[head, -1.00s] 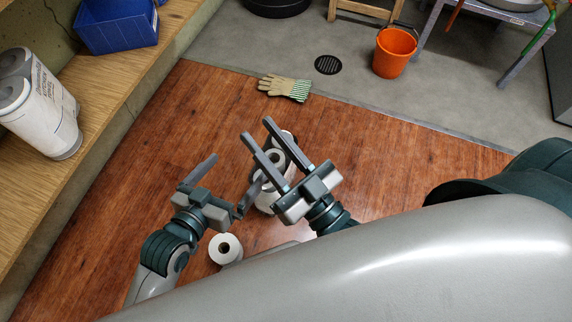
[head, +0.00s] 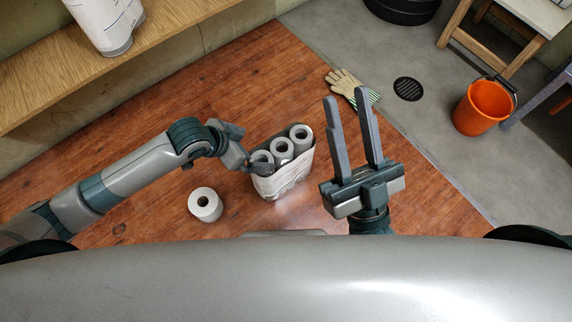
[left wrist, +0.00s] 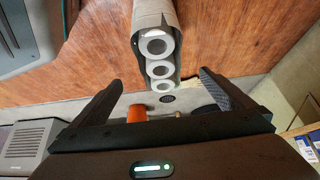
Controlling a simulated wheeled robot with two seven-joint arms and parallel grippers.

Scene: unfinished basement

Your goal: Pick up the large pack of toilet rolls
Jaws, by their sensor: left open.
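The pack of toilet rolls (head: 287,181) stands upright on the wooden floor in the head view, in a clear printed wrap with three roll ends showing on top. My left gripper (head: 243,150) is at its left side, pointing toward it; its fingers partly overlap the pack's left edge. In the left wrist view the pack (left wrist: 153,14) lies ahead between the open fingers of my left gripper (left wrist: 160,92), with nothing gripped. Whether a finger touches the pack I cannot tell. My right gripper (head: 352,98) is open and empty, to the right of the pack.
A single loose roll (head: 205,204) lies left of the pack. A white printed pack (head: 106,22) stands on the wooden shelf (head: 40,88). A glove (head: 349,84), floor drain (head: 408,89) and orange bucket (head: 484,107) are to the right. Floor behind the pack is clear.

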